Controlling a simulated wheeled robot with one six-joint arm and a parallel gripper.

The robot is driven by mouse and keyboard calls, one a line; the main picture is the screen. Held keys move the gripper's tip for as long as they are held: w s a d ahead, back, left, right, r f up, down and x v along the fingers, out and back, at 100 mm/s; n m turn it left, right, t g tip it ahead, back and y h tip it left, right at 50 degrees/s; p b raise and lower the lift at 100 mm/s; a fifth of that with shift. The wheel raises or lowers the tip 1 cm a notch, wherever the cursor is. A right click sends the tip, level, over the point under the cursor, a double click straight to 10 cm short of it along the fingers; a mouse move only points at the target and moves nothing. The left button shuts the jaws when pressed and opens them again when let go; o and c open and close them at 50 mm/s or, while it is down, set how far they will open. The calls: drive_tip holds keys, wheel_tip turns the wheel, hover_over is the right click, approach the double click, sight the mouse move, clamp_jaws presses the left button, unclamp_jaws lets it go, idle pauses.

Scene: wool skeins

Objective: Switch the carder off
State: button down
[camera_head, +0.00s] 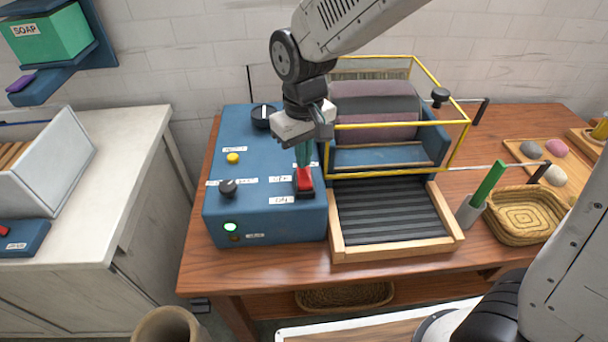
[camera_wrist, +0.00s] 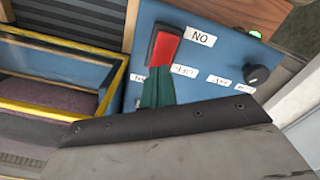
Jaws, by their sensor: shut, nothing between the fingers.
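The carder's blue control box (camera_head: 262,215) stands on the wooden table, left of its rollers (camera_head: 375,105). A red rocker switch (camera_head: 304,180) sits at the box's right side. In the wrist view the red switch (camera_wrist: 165,45) lies beside the ON label (camera_wrist: 201,36), with the OFF label (camera_wrist: 184,71) nearer my fingers. A green lamp (camera_head: 230,227) on the box is lit. My gripper (camera_head: 303,156) points down with teal fingers shut and empty, right at the switch's far end. I cannot tell whether the fingertips touch it.
A yellow guard frame (camera_head: 397,124) encloses the rollers close to the right of my gripper. The box also has a yellow button (camera_head: 233,158), a black knob (camera_head: 228,187) and a dial (camera_head: 264,115). A woven basket (camera_head: 525,214) and a green-handled tool (camera_head: 488,184) stand farther right.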

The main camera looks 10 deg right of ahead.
drive_tip(key=shift+f, duration=0.75)
drive_tip(key=shift+r, duration=3.5)
drive_tip(key=s+d+r+m, duration=0.2)
drive_tip(key=s+d+r, duration=0.1)
drive_tip(key=s+d, duration=0.6)
drive_tip(key=s+d+r+m+t, duration=0.1)
drive_tip(key=s+d+r+m, duration=0.2)
drive_tip(key=s+d, duration=0.7)
drive_tip(key=shift+s+d+m, duration=0.3)
drive_tip(key=shift+d, duration=0.55)
